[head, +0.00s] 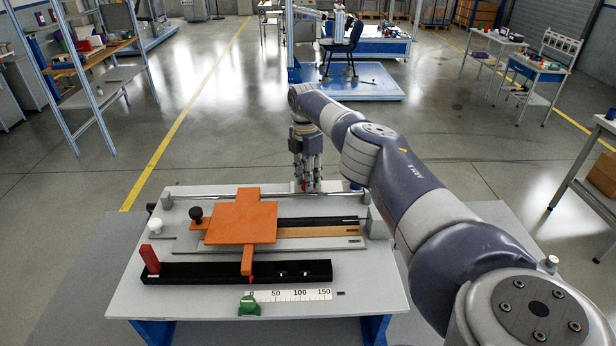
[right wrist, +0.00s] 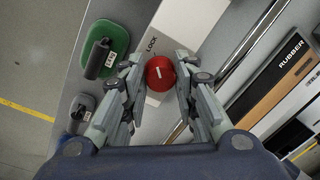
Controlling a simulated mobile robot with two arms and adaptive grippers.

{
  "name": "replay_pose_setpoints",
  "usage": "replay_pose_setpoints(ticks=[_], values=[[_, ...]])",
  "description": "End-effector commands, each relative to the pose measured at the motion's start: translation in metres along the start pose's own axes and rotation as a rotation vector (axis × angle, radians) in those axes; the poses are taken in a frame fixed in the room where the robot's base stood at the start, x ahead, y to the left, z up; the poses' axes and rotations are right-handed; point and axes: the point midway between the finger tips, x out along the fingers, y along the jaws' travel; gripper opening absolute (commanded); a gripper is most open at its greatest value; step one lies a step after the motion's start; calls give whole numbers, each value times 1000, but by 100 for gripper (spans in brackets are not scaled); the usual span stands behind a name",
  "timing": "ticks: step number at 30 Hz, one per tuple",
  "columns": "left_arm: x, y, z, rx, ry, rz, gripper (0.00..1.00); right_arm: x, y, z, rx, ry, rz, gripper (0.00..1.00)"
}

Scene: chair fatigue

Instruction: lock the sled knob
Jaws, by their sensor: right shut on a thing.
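The red sled knob (right wrist: 160,73), with a pale line across its top, sits beside a "LOCK" label on a light plate (right wrist: 187,38). My right gripper (right wrist: 161,82) is around the knob, with one finger on each side, shut on it. In the head view, my right gripper (head: 306,187) points down at the far edge of the table, and only a bit of red shows between its fingers. The orange sled (head: 240,222) lies across the strips left of the gripper. My left gripper is not in view.
The table (head: 190,305) carries a black knob (head: 196,214), a white knob (head: 155,226), a red block (head: 149,260), a ruler (head: 290,295) and a green piece (head: 249,306). A metal rail (right wrist: 248,48) runs near the gripper. A green plate (right wrist: 97,35) lies left of it.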

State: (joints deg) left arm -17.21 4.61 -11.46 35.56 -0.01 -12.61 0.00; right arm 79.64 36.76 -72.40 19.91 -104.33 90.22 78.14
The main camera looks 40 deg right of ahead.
Motion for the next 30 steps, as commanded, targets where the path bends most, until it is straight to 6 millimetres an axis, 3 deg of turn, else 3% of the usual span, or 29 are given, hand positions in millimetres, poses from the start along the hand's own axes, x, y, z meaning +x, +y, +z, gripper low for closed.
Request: replay_pose_setpoints(ticks=[16, 17, 19, 30], values=[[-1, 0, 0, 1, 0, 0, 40, -2, 2, 0, 27, 1, 7, 4], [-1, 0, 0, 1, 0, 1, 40, -3, 2, 0, 27, 1, 7, 30], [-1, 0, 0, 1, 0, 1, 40, -2, 2, 0, 26, 1, 7, 46], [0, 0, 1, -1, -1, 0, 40, -3, 1, 0, 25, 2, 3, 48]])
